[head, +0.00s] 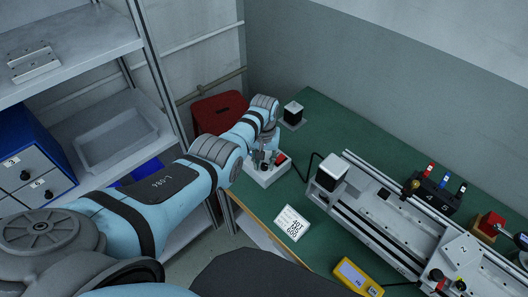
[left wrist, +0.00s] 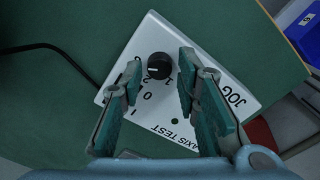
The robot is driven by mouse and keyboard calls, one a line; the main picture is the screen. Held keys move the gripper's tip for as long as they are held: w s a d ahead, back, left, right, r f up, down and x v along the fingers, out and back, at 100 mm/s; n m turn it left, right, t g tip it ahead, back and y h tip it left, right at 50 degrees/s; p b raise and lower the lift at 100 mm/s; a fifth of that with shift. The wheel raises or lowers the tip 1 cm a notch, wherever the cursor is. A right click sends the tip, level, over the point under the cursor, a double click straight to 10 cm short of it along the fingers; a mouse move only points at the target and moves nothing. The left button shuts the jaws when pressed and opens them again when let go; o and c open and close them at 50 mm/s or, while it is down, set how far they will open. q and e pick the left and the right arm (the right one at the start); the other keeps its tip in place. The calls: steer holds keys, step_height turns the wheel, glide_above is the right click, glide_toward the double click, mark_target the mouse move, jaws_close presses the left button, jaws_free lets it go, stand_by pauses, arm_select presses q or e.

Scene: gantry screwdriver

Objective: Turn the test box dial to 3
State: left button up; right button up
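The test box (head: 264,178) is a white box near the green table's left edge in the head view, with a red part on top. In the left wrist view its white panel (left wrist: 178,115) carries "AXIS TEST", "JOG" and small numbers. Its black dial (left wrist: 159,66) is a round knob with a white pointer line; which number it points at is hard to tell. My left gripper (head: 266,157) is over the box. In the left wrist view the left gripper (left wrist: 160,60) is open, with one finger on each side of the dial and gaps between. My right gripper is not in view.
A card (head: 292,223), a yellow meter (head: 357,277) and a long grey gantry rail (head: 385,235) lie right of the box. A small white-topped block (head: 293,112) stands behind it. A dark cable (left wrist: 50,48) runs from the box. Shelves (head: 75,60) stand at left.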

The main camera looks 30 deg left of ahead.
mark_target(264, 165)
arm_select(q)
step_height(264, 165, up, 11)
steer(key=shift+r, duration=0.15)
steer(key=shift+a, duration=0.1)
